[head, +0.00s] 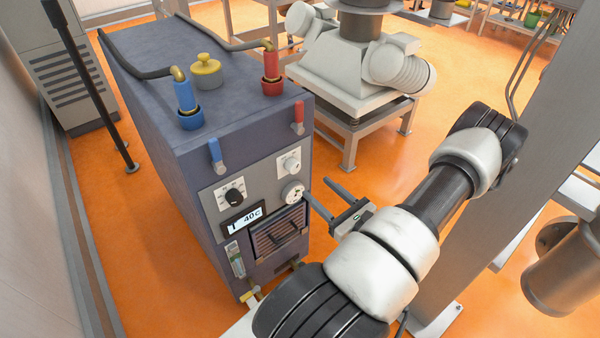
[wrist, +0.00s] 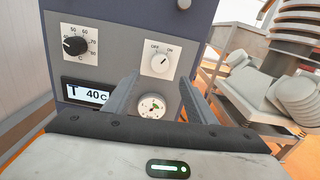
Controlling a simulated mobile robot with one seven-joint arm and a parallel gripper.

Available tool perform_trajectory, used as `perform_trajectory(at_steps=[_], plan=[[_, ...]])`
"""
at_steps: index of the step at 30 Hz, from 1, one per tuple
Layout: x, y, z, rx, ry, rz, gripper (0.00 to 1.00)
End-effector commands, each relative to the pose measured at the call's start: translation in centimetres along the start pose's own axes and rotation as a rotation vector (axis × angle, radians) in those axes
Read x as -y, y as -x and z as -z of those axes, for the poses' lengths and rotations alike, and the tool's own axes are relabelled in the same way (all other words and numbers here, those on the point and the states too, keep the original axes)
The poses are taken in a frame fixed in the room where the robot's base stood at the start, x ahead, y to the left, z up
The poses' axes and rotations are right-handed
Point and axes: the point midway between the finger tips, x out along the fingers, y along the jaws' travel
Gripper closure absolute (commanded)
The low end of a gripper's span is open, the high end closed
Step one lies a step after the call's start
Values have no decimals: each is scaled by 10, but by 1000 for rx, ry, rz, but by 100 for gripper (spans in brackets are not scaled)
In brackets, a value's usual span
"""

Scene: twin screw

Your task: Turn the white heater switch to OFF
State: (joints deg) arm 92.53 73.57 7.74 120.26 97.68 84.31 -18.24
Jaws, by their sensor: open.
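The white heater switch (head: 290,163) is a round white knob on a white plate, high on the right of the heater's grey front panel. In the wrist view the switch (wrist: 159,63) has OFF marked at upper left and ON at upper right, and its pointer appears turned toward ON. The heater (head: 170,90) is a dark blue-grey box. My gripper (head: 316,188) is open and empty in front of the panel's right side. In the wrist view its fingers (wrist: 158,92) spread below the switch, apart from it, with the round gauge (wrist: 152,106) showing between them.
Left of the switch are a black temperature dial (wrist: 75,46) and a display (wrist: 86,94) reading 40C. Red (head: 298,116) and blue (head: 216,155) handles jut from the heater's upper front edge. A metal stand (head: 350,130) with white machinery is behind right. Orange floor lies around.

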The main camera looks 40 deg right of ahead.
Motion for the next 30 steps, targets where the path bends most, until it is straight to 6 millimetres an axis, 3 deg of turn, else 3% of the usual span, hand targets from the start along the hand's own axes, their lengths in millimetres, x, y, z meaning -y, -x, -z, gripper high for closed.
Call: perform_trajectory(at_steps=[9, 15, 26, 30], plan=[[-1, -67, 0, 2, 0, -3, 49], [-1, -91, 0, 1, 0, -2, 49], [0, -97, 0, -1, 0, -1, 49], [0, -97, 0, -1, 0, -1, 68]])
